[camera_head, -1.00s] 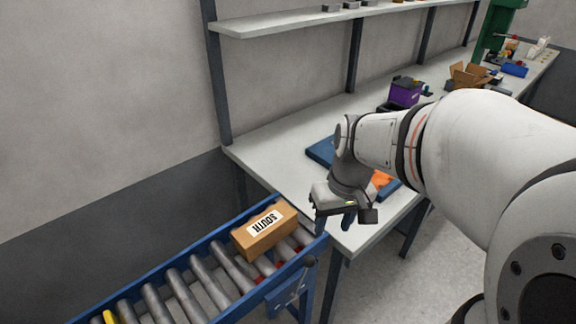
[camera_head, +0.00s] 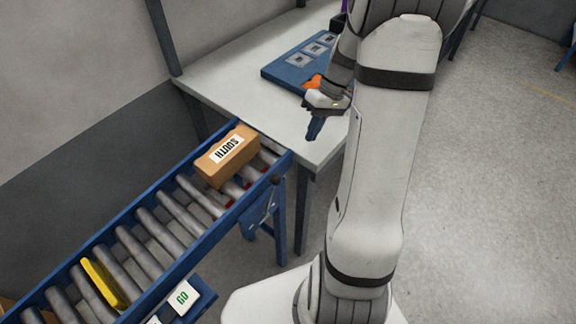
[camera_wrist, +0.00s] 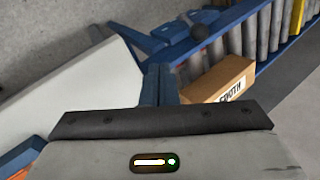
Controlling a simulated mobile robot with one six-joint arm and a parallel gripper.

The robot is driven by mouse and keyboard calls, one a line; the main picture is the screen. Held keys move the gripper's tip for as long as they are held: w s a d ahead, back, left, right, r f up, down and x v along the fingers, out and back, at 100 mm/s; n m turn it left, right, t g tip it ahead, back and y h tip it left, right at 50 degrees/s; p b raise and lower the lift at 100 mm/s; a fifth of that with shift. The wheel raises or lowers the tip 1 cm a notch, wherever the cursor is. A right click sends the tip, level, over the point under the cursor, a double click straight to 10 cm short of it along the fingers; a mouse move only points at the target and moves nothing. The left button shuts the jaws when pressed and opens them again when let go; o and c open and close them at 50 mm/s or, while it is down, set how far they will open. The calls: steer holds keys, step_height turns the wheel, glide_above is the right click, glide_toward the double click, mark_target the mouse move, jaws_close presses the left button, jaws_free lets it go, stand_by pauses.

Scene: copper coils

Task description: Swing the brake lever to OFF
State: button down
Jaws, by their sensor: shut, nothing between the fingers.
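A dark round knob (camera_head: 276,180), which looks like the brake lever's end, sits at the conveyor's near side by its table end. A blue plate (camera_head: 258,210) hangs below it on the frame; any OFF marking is too small to read. The knob also shows in the wrist view (camera_wrist: 200,32), beyond the fingertips. My gripper (camera_head: 315,130) is above the table's front edge, up and to the right of the knob and apart from it. Its blue fingers are shut and empty, and they also show in the wrist view (camera_wrist: 158,85).
A cardboard box (camera_head: 227,157) labelled SOUTH lies on the roller conveyor (camera_head: 150,240) near the table. A yellow bar (camera_head: 104,283) crosses the rollers and a GO panel (camera_head: 183,297) is at the side. A blue tray (camera_head: 290,70) is on the white table (camera_head: 225,85). Floor is clear at right.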

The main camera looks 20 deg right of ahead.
steer(key=s+a+f+p, duration=0.2)
steer(key=a+f, duration=0.6)
steer(key=shift+s, duration=0.4)
